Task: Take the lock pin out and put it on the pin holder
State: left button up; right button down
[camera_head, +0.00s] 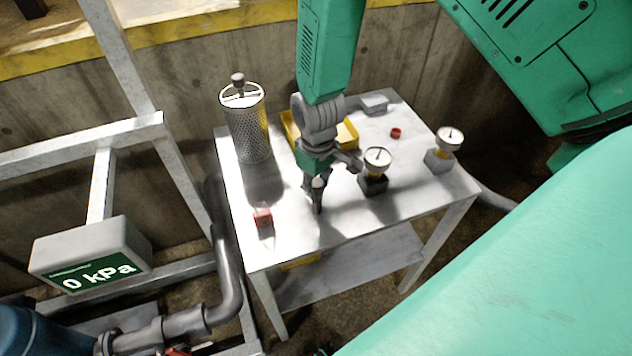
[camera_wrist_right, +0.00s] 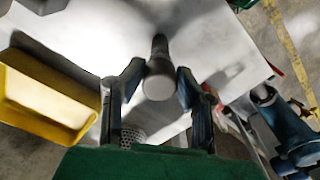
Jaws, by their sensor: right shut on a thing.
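My right gripper (camera_head: 318,190) hangs fingers-down over the front middle of the metal table. In the right wrist view its two fingers (camera_wrist_right: 158,88) stand on either side of a grey pin (camera_wrist_right: 158,82) with a rounded end and a darker shaft, and it is shut on this pin. The pin is mostly hidden by the fingers in the head view, and I cannot tell whether it touches the table. A small red block with a pale top (camera_head: 263,217) lies left of the gripper. I cannot tell which thing is the pin holder. My left gripper is out of view.
A 0 kPa display (camera_head: 90,262) and pipe (camera_head: 229,280) stand left.

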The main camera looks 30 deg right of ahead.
jog(key=shift+f+b, duration=0.5)
jog(key=shift+f, duration=0.4)
jog(key=c, duration=1.1)
grip_release()
jog(key=shift+c, duration=0.2)
jog(key=shift+r, duration=0.1)
jog(key=shift+c, duration=0.3)
notch_tip(320, 180, up, 3)
jog(key=p, duration=0.2)
jog(key=shift+p, duration=0.3)
jog(key=shift+r+p, duration=0.55)
jog(key=shift+r, duration=1.4)
